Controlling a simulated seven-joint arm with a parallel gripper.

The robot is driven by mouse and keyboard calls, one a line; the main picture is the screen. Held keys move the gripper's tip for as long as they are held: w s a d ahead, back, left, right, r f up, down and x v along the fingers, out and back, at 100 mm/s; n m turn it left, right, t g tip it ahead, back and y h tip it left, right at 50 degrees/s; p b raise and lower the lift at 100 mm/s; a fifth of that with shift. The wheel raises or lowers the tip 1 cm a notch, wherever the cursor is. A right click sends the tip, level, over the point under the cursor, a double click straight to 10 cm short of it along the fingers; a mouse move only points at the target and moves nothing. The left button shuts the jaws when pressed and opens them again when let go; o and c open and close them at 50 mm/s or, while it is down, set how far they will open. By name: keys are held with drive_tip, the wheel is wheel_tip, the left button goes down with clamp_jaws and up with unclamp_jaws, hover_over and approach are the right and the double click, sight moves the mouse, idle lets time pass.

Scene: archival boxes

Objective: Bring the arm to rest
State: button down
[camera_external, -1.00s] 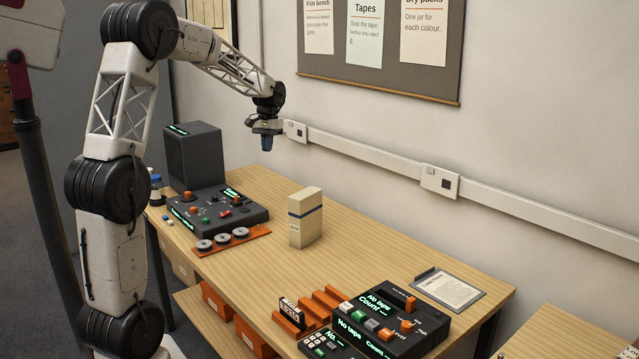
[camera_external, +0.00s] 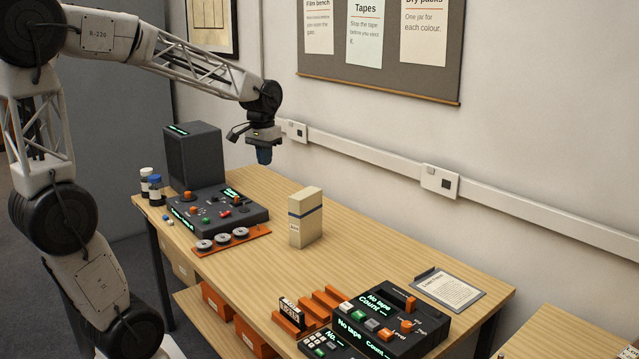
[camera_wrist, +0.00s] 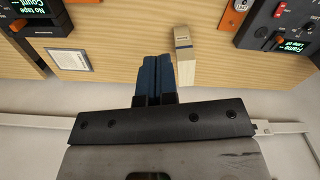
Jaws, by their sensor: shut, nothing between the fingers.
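My gripper (camera_external: 264,156) hangs in the air above the back part of the wooden table, fingers pointing down. In the wrist view my gripper (camera_wrist: 155,60) shows its two blue fingers side by side, shut with nothing between them. My arm reaches in from the left. A tall cream box with a blue band (camera_external: 306,222) stands upright on the table, below and to the right of the gripper and apart from it. The box also shows in the wrist view (camera_wrist: 184,55), beside the fingers.
A dark console (camera_external: 219,210) with a dark upright cabinet (camera_external: 194,159) stands at the left, with reels on an orange strip (camera_external: 226,240) in front. A tape deck (camera_external: 392,325) and clipboard (camera_external: 448,290) are at the right. A wall rail (camera_external: 520,212) runs behind.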

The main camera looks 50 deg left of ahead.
drive_tip(key=s+d+f+m+t, duration=0.1)
drive_tip(key=s+d+f, duration=0.1)
drive_tip(key=s+d, duration=0.4)
drive_tip(key=s+d+f+m+t, duration=0.1)
drive_tip(key=s+d, duration=0.5)
drive_tip(key=s, duration=0.8)
wheel_tip(320, 180, down, 3)
drive_tip(key=shift+s+d+r+m, duration=0.2)
drive_tip(key=shift+s+d+m, duration=0.1)
drive_tip(key=shift+m, duration=0.2)
